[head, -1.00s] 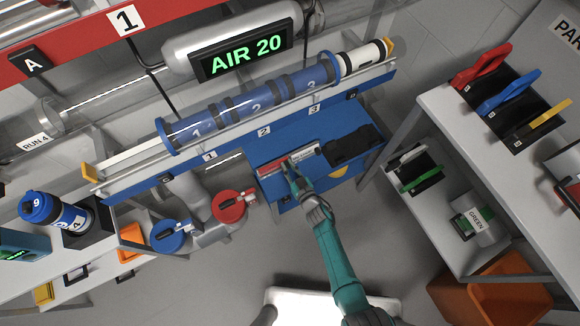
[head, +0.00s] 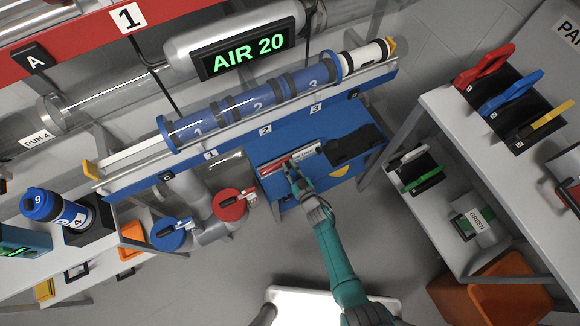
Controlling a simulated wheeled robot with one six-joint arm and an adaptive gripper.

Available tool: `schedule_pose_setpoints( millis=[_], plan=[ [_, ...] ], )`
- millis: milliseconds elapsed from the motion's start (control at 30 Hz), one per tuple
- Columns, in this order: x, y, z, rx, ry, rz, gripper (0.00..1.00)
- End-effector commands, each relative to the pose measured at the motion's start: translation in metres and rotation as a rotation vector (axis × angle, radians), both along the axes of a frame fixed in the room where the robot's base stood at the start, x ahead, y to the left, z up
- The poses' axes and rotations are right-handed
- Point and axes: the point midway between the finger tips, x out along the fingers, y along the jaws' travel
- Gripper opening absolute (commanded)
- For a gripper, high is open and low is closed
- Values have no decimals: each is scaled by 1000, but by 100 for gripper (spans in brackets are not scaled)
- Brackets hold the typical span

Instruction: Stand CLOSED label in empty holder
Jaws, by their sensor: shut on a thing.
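My gripper (head: 293,172) is over the blue bench top and is shut on a narrow red and white label. The label's red part (head: 273,168) shows left of the fingers and a pale part (head: 306,152) shows right of them. Its wording is too small to read, and the fingers hide its middle. I cannot tell whether its lower edge touches anything. A flat black piece (head: 352,146) lies on the bench just right of the label; I cannot tell whether it is the empty holder.
A blue-ringed clear tube (head: 250,100) lies on a rail behind the bench. Red (head: 230,207) and blue (head: 168,235) round valves stand to the left. A grey shelf (head: 443,110) with coloured handles is at the right. Open floor lies in front of the bench.

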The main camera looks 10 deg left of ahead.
Motion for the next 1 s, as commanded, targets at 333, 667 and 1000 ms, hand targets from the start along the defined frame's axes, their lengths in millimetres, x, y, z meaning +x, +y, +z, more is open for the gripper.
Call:
schedule_pose_setpoints(
  millis=[333, 667, 1000],
  plan=[
    [0, 0, -3, -1, 1, 0, 40],
    [-1, 0, -3, -1, 0, 0, 47],
    [-28, -19, 1, -2, 0, -1, 47]
  ],
)
